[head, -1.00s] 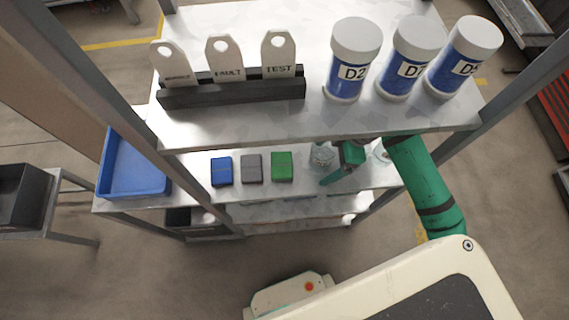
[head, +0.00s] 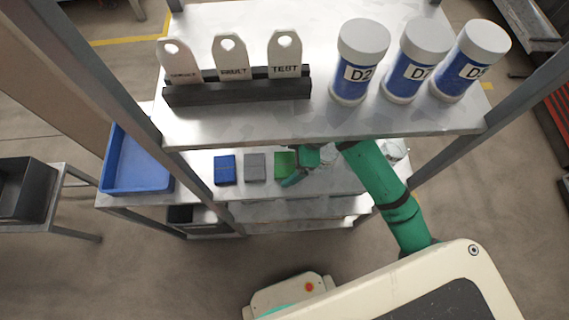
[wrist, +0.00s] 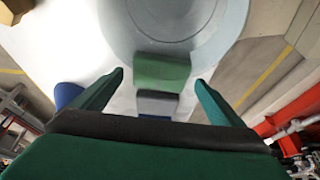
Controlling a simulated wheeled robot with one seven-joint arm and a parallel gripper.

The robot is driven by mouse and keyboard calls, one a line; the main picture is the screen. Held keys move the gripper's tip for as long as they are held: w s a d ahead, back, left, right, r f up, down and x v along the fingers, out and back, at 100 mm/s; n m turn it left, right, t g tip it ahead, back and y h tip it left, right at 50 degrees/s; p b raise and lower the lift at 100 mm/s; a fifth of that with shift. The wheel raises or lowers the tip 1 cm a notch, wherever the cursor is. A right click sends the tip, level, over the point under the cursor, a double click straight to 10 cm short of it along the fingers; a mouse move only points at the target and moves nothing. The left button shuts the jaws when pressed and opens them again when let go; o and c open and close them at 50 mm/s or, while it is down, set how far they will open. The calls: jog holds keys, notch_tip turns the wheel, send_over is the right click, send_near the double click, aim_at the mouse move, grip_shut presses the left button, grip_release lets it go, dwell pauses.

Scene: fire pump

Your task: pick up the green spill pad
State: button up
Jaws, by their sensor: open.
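The green spill pad (head: 281,161) is a small green block on the middle shelf, at the right end of a row with a grey pad (head: 255,167) and a blue pad (head: 225,170). My gripper (head: 291,174) is at its right side in the head view and partly covers it. In the wrist view my open gripper (wrist: 159,77) has one finger on each side of the green pad (wrist: 161,71) in the picture. The fingers look apart from it; their height over the shelf is hard to tell.
The upper shelf holds a black rack (head: 236,91) with three tags and three labelled canisters (head: 361,62), above my arm. A blue tray (head: 137,160) is at the left. A clear round container (wrist: 178,20) fills the wrist view's top. Shelf posts stand at both sides.

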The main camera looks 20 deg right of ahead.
jog(key=shift+f, duration=0.45)
jog(key=c, duration=1.1)
jog(key=shift+r, duration=0.15)
jog(key=shift+c, duration=0.2)
